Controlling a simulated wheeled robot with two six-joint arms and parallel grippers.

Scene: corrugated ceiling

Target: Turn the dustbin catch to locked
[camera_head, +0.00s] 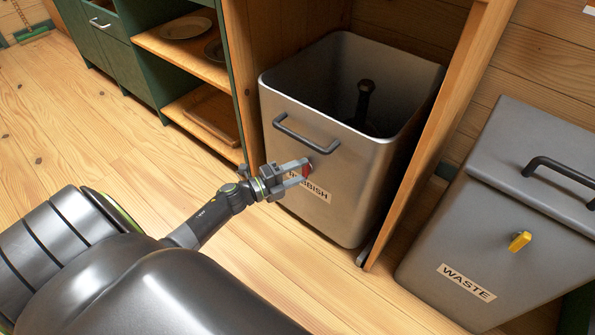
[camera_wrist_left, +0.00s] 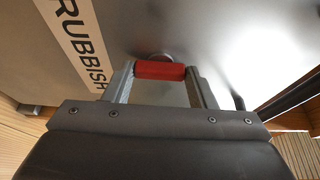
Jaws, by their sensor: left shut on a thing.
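The grey bin marked RUBBISH (camera_head: 330,130) stands open-topped in a wooden cabinet bay. Its small red catch (camera_head: 307,170) is on the front face, close to the label. My left gripper (camera_head: 304,172) reaches in from the left and is shut on the red catch. In the left wrist view the red catch (camera_wrist_left: 160,70) lies across between the two fingers, roughly crosswise to the RUBBISH lettering (camera_wrist_left: 82,45). The fingers hide part of the catch in the head view. My right gripper is not in view.
A second grey bin marked WASTE (camera_head: 468,270), with a closed lid and yellow catch (camera_head: 520,241), stands at the right. The rubbish bin's dark handle (camera_head: 305,137) is just above my gripper. Green cabinet shelves (camera_head: 185,60) stand left. The wooden floor (camera_head: 60,130) at left is clear.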

